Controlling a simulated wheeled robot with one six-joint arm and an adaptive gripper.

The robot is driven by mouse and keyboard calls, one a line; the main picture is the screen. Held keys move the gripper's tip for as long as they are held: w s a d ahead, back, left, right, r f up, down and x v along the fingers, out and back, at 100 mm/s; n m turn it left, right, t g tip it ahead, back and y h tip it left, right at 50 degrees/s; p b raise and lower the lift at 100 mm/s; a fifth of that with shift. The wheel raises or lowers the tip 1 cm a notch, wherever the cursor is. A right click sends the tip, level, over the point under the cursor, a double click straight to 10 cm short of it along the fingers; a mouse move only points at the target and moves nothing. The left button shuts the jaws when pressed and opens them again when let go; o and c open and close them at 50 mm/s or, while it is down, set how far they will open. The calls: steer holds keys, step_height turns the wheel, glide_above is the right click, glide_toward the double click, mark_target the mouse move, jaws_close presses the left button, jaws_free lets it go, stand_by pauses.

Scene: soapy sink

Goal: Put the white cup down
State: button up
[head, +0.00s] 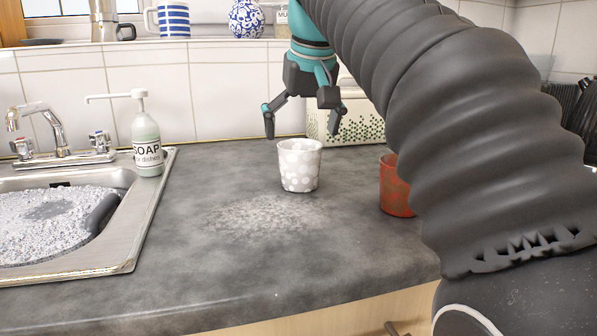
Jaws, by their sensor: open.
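No finger visibly grips the cup, and the gripper looks empty. One fingertip is up and to the left of the cup's rim, the other up and to its right.
A red cup (395,186) stands to the right, partly hidden by my arm. A patterned box (350,124) stands behind the white cup. The soap bottle (147,140) stands by the foamy sink (130,235) at left. The counter's front middle is clear apart from a pale speckled patch.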

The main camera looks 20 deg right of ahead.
mark_target(299, 160)
steer(key=shift+b+x, duration=0.7)
steer(key=shift+x, duration=2.8)
steer(key=c, duration=1.3)
steer(key=shift+c, duration=0.2)
steer(key=shift+r, duration=0.1)
steer(key=shift+r, duration=0.45)
steer(key=r, duration=0.1)
steer(key=r+p, duration=0.1)
steer(key=r, duration=0.1)
steer(key=shift+s+d+r+p, duration=0.1)
steer(key=shift+d+r+p, duration=0.1)
steer(key=shift+r+p, duration=0.15)
steer(key=s+d+r, duration=0.1)
steer(key=d+r, duration=0.1)
steer(key=d, duration=0.1)
steer(key=s+d+r+p, duration=0.1)
steer(key=s+d+r, duration=0.1)
steer(key=d, duration=0.1)
steer(key=s+d+r, duration=0.2)
steer(key=d, duration=0.2)
steer(key=shift+s+r, duration=0.15)
steer(key=shift+s, duration=0.05)
